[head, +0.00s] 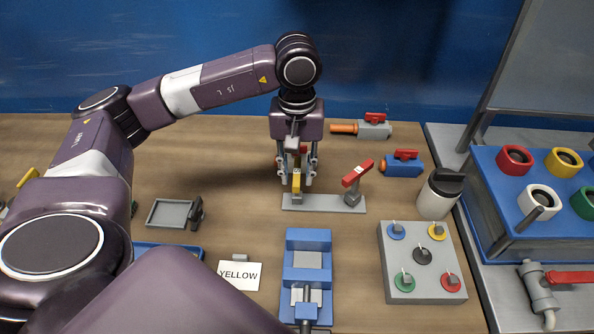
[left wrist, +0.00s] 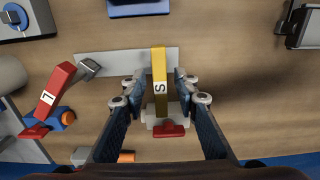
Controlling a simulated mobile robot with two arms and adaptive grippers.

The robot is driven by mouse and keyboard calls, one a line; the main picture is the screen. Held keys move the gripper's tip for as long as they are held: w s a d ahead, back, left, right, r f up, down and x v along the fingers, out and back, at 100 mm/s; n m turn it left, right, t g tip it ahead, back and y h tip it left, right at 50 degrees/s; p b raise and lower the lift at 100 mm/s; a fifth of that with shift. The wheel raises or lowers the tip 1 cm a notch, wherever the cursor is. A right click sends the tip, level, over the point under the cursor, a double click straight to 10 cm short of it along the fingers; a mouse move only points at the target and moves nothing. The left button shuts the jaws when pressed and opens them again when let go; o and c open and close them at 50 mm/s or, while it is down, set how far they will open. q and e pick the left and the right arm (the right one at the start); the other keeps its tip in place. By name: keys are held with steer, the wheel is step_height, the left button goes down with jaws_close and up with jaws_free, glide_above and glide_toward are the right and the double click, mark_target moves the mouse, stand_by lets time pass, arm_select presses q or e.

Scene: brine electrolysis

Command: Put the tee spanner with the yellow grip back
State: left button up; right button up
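A yellow grip marked S (head: 296,184) is at the left end of a flat grey holder (head: 325,203) in the head view. In the left wrist view this yellow grip (left wrist: 159,72) lies lengthwise between my fingers. My left gripper (head: 297,178) points down over it, with its fingers open on both sides. A gap shows between the grip and each fingertip in the left wrist view. The stem under the yellow grip is hidden. A red-grip spanner (head: 357,173) stands at the holder's right end. My right gripper is not in view.
A grey block with coloured knobs (head: 428,288) and a dark-lidded jar (head: 440,195) stand to the right. Two valve pieces, orange-ended (head: 373,128) and blue (head: 403,165), lie behind. A YELLOW card (head: 238,275), blue fixture (head: 307,240) and grey tray (head: 170,213) are in front.

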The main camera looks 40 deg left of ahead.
arm_select(q)
steer(key=shift+r+p, duration=0.3)
steer(key=shift+r, duration=0.1)
steer(key=shift+r+p, duration=0.4)
steer(key=shift+p, duration=0.1)
step_height(320, 180, up, 5)
steer(key=shift+w+r+b, duration=0.1)
steer(key=shift+r+b, duration=0.05)
steer(key=shift+b, duration=0.8)
step_height(320, 180, up, 6)
steer(key=shift+r+p, duration=0.15)
steer(key=shift+p, duration=0.2)
